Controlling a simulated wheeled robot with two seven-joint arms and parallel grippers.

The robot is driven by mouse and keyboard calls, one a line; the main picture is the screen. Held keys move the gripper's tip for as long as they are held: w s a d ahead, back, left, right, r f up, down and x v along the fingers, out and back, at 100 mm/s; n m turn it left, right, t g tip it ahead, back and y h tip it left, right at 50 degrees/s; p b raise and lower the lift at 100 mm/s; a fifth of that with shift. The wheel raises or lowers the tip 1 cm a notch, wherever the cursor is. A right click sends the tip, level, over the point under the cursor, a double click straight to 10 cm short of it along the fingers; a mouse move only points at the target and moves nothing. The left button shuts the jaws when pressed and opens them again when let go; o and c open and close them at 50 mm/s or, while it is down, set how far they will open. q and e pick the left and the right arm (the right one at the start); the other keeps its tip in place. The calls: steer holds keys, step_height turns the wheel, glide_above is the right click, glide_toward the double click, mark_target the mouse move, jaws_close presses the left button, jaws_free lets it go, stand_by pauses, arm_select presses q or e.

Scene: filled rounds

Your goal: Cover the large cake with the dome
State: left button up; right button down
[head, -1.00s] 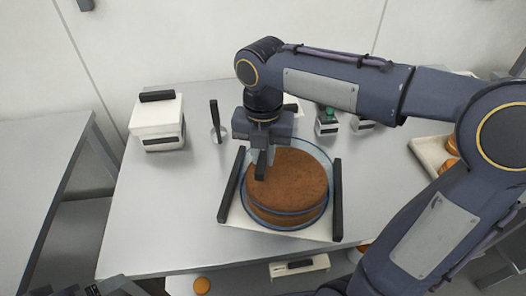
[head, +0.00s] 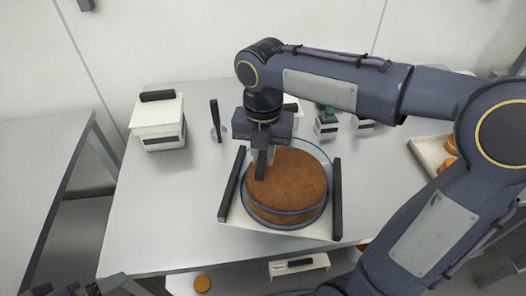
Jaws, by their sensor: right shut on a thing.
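The large brown cake (head: 290,180) sits on a white tray (head: 312,234) with black handles at its left and right. A clear dome with a bluish rim (head: 329,164) shows around the cake. I cannot tell whether its rim rests on the tray or is slightly above it. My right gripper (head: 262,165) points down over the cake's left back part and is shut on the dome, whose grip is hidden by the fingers. Dark parts of my left arm show at the bottom left edge; its gripper (head: 98,288) is cut off, so its jaws are unclear.
A white box with a black handle (head: 158,122) stands at the back left, beside an upright black-handled tool (head: 215,120). Small containers (head: 327,122) stand behind the cake. A tray with orange items (head: 430,150) is at the right. The table's front left is clear.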

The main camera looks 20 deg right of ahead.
steer(key=shift+f, duration=0.2)
steer(key=c, duration=1.3)
jaws_free()
steer(key=shift+o, duration=0.7)
steer(key=o, duration=0.4)
step_height(320, 180, up, 7)
steer(key=p, duration=0.7)
